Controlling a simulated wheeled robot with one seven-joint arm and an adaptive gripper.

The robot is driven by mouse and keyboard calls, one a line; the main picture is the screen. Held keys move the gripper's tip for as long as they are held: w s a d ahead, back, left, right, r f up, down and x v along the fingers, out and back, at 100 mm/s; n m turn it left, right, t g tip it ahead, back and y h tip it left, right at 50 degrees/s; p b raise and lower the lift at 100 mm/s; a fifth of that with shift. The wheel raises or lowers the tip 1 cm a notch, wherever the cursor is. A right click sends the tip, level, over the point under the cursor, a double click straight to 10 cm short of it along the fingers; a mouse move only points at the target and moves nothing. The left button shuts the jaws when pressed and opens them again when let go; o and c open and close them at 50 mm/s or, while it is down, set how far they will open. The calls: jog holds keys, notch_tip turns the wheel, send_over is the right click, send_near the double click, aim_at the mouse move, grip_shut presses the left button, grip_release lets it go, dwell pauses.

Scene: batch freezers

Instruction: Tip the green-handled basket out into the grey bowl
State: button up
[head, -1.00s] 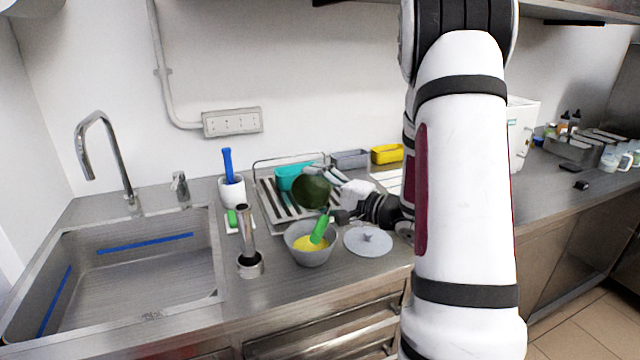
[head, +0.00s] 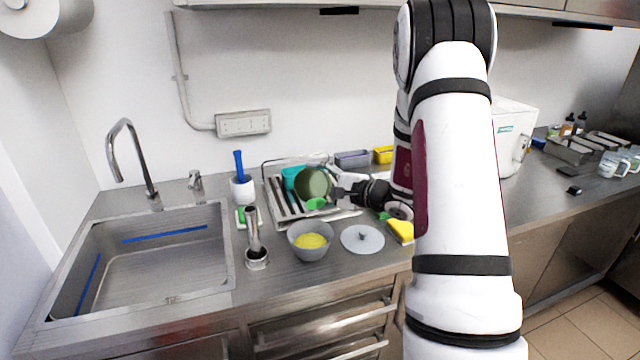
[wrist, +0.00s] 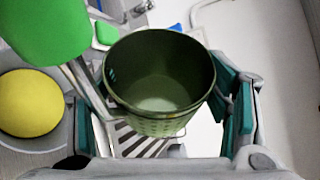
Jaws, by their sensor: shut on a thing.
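My gripper (head: 340,190) is shut on the green basket (head: 313,183), holding it over the drying rack, behind the grey bowl. The basket is dark green and perforated, with a bright green handle (head: 316,204) pointing toward the front. In the wrist view the basket (wrist: 160,118) sits between the fingers, its mouth toward the camera. Its inside looks empty, with a pale bottom. The handle (wrist: 40,28) fills the upper left there. The grey bowl (head: 308,250) stands on the counter with a yellow mass (head: 311,241) inside. The basket is apart from the bowl.
A grey lid (head: 362,239) lies right of the bowl, and a steel cylinder (head: 254,240) stands left of it. A yellow sponge (head: 401,231) lies near my arm. The sink (head: 150,260) is at left.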

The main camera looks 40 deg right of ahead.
jog(key=shift+r+m+g+p, duration=0.3)
jog(key=shift+r+m+p, duration=0.15)
jog(key=shift+m, duration=0.05)
jog(key=m, duration=0.1)
jog(key=r+m+g+y+p, duration=0.1)
jog(key=m+g+p, duration=0.1)
jog(key=shift+d+r+m+y, duration=0.1)
jog(key=shift+r+m+y, duration=0.15)
jog(key=shift+m+y, duration=0.15)
jog(key=m, duration=0.1)
jog(key=m+g+y, duration=0.1)
jog(key=m+g, duration=0.1)
jog(key=shift+s+a+f+m+y, duration=0.1)
jog(key=shift+a+m+y, duration=0.15)
jog(key=shift+m+y, duration=0.15)
